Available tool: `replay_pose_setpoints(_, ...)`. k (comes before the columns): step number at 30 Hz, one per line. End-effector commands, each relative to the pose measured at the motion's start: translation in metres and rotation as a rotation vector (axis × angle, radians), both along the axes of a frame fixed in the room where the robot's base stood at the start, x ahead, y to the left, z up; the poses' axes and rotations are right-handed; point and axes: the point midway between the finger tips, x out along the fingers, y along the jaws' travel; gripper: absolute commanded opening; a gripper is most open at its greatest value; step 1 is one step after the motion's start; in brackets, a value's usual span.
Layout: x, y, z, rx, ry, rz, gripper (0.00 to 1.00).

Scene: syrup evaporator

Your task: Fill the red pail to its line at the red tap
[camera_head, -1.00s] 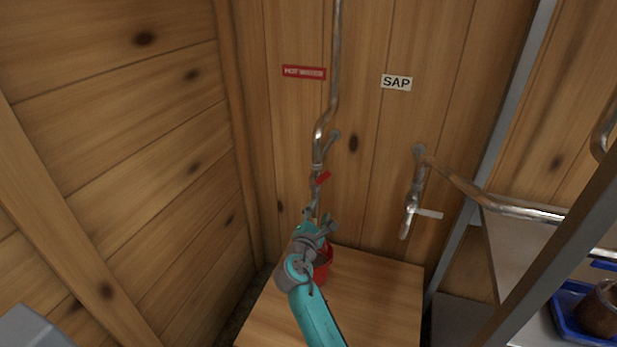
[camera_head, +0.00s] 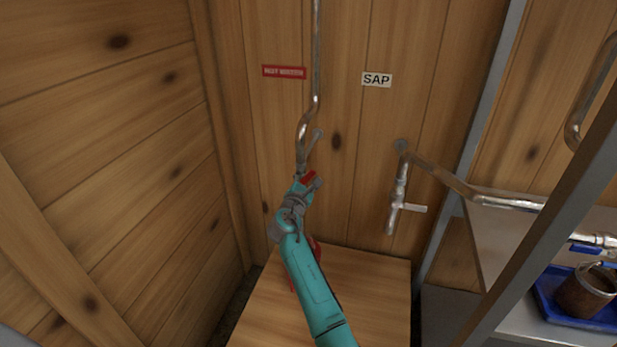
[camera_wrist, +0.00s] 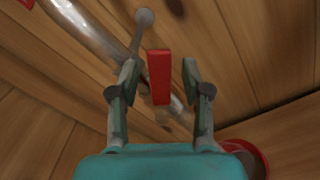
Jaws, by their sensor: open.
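The red tap handle (camera_wrist: 159,78) stands between the two open fingers of my gripper (camera_wrist: 155,88) in the wrist view, apart from both. In the head view the red handle (camera_head: 308,178) shows just at the end of my gripper (camera_head: 308,185), on the left pipe under the red label. The red pail (camera_head: 315,248) is on the wooden stand, mostly hidden behind my arm. Its rim also shows at the lower right of the wrist view (camera_wrist: 262,158). Its fill line and any liquid stream are not visible.
The wooden stand (camera_head: 375,285) is bare to the right of the pail. The SAP tap (camera_head: 397,205) with a white lever is right of the red one. A metal frame post (camera_head: 545,225) and a blue tray (camera_head: 548,290) with a brown pot (camera_head: 587,290) are at the right.

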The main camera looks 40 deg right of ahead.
Motion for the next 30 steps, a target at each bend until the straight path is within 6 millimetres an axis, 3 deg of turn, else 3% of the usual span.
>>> replay_pose_setpoints(12,0.0053,-0.0064,0.0001,0.000,0.000,0.001,0.48)
replay_pose_setpoints(14,0.0053,-0.0064,0.0001,0.000,0.000,0.001,0.35)
replay_pose_setpoints(18,0.0052,-0.0063,0.0000,0.000,0.000,0.001,0.00)
replay_pose_setpoints(30,0.0042,-0.0070,-0.0011,0.012,-0.014,0.001,0.00)
